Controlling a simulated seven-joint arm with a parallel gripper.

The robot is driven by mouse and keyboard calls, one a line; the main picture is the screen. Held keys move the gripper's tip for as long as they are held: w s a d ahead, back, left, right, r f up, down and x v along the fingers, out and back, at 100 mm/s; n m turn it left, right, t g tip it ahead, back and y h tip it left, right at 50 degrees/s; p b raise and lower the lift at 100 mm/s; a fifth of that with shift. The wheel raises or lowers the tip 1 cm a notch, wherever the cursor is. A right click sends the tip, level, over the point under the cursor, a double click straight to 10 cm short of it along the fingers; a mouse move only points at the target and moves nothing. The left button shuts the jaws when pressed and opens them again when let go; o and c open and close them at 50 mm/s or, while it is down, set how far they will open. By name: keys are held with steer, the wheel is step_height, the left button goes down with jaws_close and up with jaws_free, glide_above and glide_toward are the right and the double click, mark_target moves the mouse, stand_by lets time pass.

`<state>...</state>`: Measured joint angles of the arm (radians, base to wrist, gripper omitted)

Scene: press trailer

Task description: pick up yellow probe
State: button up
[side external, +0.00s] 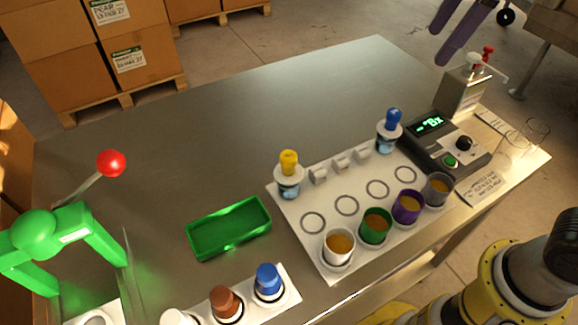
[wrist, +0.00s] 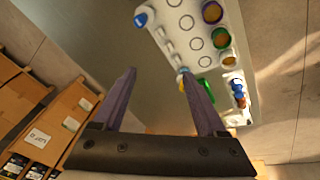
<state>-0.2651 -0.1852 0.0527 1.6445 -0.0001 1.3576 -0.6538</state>
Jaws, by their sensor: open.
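The yellow probe (side external: 289,160) stands upright, its yellow bulb-shaped top above a clear cup with blue in it, at the left back corner of the white board (side external: 318,256). In the wrist view the yellow probe (wrist: 182,70) is small, close beside the right fingertip in the picture and partly covered by it. My gripper (side external: 440,46) shows at the upper right in the side view, well away from the probe. In the wrist view my gripper (wrist: 158,72) has its two purple fingers wide apart with nothing between them.
A blue probe (side external: 390,122) stands at the board's far end. Cups of brown liquid, including a purple one (side external: 408,206), line its front edge. A green tray (side external: 228,228) lies left. The table's back is clear.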

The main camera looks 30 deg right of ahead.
steer(key=w+a+f+n+g, duration=0.1)
steer(key=w+a+n, duration=0.2)
steer(key=w+a, duration=0.3)
steer(key=n+g, duration=0.2)
steer(key=n, duration=0.1)
glide_above(289, 155)
step_height(289, 155, down, 9)
steer(key=shift+h, duration=0.4)
steer(key=f, duration=0.7)
steer(key=shift+s+f, duration=0.25)
steer(key=shift+f, duration=0.15)
steer(key=shift+w+f, duration=0.15)
steer(key=shift+f, duration=1.35)
steer(key=shift+w+f, duration=0.1)
steer(key=shift+f, duration=1.35)
steer(key=shift+r, duration=0.1)
jaws_close()
